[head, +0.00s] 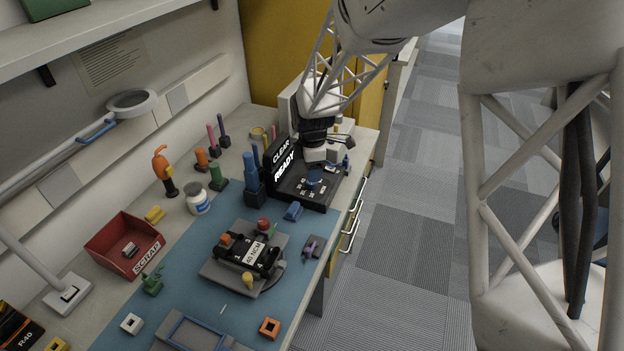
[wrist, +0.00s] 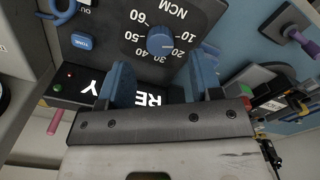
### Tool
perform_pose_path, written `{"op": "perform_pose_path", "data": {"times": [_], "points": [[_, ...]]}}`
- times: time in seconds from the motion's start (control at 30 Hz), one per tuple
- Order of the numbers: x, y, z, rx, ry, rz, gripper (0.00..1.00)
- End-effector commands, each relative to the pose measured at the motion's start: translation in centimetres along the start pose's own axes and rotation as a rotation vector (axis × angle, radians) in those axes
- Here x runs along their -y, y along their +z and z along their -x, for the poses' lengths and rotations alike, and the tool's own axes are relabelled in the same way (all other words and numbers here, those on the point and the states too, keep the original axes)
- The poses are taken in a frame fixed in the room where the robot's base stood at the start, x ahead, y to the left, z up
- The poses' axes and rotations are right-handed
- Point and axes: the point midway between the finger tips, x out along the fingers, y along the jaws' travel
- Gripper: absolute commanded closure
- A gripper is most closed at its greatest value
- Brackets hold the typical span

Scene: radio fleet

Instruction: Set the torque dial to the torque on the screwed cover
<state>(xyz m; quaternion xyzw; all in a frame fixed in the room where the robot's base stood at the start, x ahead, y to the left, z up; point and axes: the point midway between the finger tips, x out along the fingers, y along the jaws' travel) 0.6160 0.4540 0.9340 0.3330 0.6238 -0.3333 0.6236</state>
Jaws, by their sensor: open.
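The torque dial (wrist: 161,41) is a round blue knob on a black panel, ringed by numbers from 10 to 60 and marked NCM. A pale mark on its right side points near 20, though it is small. My gripper (wrist: 161,70) is open, its two blue fingers on either side below the dial in the wrist view, apart from it. In the head view my gripper (head: 314,171) is over the black torque unit (head: 318,195) and partly hides its dial. The screwed cover (head: 268,257) is black, on a grey base, with a white label that seems to read 40 NCM.
The upright READY sign (head: 284,165) stands close beside my gripper. Blue posts (head: 252,180) stand left of the unit. A blue TIME button (wrist: 82,41) is near the dial.

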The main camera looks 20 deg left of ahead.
Motion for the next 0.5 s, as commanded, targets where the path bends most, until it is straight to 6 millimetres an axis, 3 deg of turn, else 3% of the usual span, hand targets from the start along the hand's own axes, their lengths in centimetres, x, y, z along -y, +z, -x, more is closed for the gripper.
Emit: {"op": "perform_pose_path", "data": {"times": [0.2, 0.5], "points": [[0.0, 0.0, -2.7, 0.000, -0.001, 0.000, 0.41], [0.0, 0.0, -4.4, 0.000, 0.001, 0.000, 0.41]]}}
